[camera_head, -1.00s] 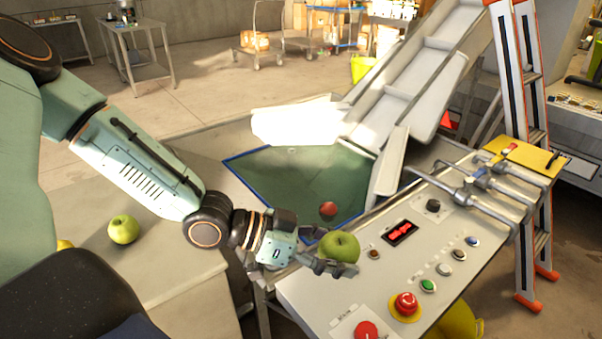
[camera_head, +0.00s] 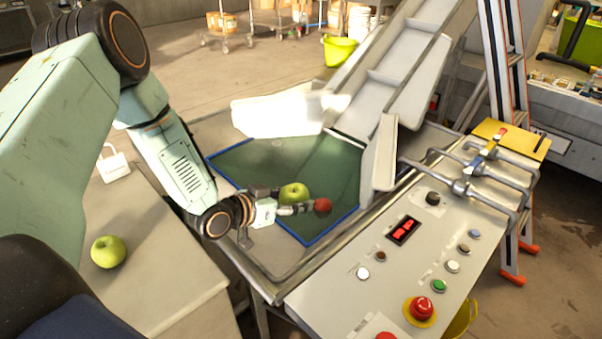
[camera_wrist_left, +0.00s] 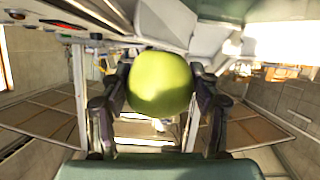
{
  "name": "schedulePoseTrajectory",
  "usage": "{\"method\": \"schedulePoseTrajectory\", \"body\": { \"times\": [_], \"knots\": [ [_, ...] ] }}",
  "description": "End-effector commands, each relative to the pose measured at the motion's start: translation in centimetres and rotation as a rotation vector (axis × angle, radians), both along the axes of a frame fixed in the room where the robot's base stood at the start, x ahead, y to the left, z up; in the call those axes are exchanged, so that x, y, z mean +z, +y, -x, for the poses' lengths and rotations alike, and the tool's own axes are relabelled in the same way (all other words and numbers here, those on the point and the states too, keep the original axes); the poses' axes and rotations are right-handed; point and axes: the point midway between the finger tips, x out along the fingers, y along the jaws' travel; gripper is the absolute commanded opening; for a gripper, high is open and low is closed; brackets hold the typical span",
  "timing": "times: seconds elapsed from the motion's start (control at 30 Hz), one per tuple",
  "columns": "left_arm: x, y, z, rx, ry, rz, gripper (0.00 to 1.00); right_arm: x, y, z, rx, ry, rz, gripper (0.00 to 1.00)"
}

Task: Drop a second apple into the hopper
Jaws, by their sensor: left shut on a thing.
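My left gripper (camera_head: 281,200) is shut on a green apple (camera_head: 293,193). In the head view it appears over the hopper (camera_head: 338,165), a green-floored, blue-edged opening. The held apple also fills the middle of the left wrist view (camera_wrist_left: 160,84), with a finger on each side. A red apple (camera_head: 322,206) shows against the hopper floor, just right of the gripper's fingertips; it looks like it lies in the hopper. Another green apple (camera_head: 108,252) sits on the table at the left. My right gripper is not in view.
A control panel (camera_head: 345,293) with buttons and a red emergency stop (camera_head: 421,308) stands in front of the hopper. A white chute (camera_head: 405,65) rises behind it. Metal handles (camera_head: 470,185) and an orange-edged ladder (camera_head: 508,110) are at the right.

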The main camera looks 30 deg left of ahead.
Motion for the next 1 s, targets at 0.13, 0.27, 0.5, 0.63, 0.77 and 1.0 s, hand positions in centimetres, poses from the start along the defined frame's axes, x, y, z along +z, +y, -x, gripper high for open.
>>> {"method": "schedulePoseTrajectory", "body": {
  "times": [0.13, 0.27, 0.5, 0.63, 0.77, 1.0],
  "knots": [
    [-0.7, 1.6, -4.3, 0.170, -0.001, -0.006, 0.26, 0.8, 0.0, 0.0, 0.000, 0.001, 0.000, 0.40],
    [-1.0, 2.4, -7.2, 0.301, -0.001, -0.001, 0.26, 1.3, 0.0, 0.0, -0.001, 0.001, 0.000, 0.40],
    [-1.2, 2.4, -9.8, 0.436, 0.003, 0.002, 0.26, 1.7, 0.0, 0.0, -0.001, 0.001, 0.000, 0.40],
    [-1.4, 2.4, -10.2, 0.458, 0.004, 0.002, 0.26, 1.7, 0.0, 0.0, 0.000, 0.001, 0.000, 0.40],
    [-1.9, 2.6, -10.2, 0.462, 0.004, 0.003, 0.26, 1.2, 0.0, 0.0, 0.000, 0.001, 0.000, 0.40],
    [-4.2, 2.7, -10.1, 0.461, 0.005, 0.003, 0.26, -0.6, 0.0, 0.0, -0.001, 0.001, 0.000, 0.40]
  ]
}}
